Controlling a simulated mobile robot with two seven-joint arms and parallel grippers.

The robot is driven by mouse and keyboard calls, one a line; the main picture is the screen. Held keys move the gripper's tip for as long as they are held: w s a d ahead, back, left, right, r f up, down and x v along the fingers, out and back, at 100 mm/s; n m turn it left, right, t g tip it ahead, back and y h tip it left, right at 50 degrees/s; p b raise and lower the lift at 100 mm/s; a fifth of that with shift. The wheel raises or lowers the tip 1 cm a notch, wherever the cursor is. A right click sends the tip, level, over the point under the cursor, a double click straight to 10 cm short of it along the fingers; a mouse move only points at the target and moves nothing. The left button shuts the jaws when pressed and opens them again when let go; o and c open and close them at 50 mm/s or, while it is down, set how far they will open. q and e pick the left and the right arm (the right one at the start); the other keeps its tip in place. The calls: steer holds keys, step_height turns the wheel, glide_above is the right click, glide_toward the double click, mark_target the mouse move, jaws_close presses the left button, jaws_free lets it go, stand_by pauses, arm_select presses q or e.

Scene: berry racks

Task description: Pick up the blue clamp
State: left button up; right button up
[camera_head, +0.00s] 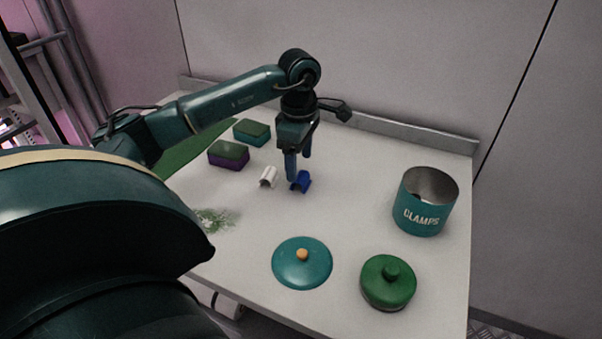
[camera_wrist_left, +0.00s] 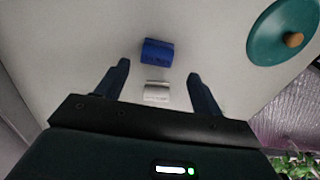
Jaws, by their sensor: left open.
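The blue clamp (camera_head: 302,182) lies on the white table, beside a white clamp (camera_head: 268,177). My left gripper (camera_head: 299,167) is open and empty, pointing down over the table right by the blue clamp. One finger partly overlaps the blue clamp in the head view. In the left wrist view the blue clamp (camera_wrist_left: 157,51) lies just beyond the open fingertips (camera_wrist_left: 158,69), and the white clamp (camera_wrist_left: 157,92) shows between the fingers. I cannot tell the exact height of the fingertips above the table. My right gripper is not in view.
A teal can marked CLAMPS (camera_head: 424,216) stands open at the right. A teal lid (camera_head: 302,270) and a green lidded pot (camera_head: 388,288) are near the front. Two sponges (camera_head: 229,154) (camera_head: 252,132) lie at the left. A raised edge (camera_head: 400,133) runs along the back.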

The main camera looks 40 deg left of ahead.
mark_target(301, 175)
arm_select(q)
steer(key=f, duration=0.5)
steer(key=shift+w+f, duration=0.1)
steer(key=shift+w, duration=0.2)
steer(key=c, duration=1)
steer(key=shift+c, duration=0.2)
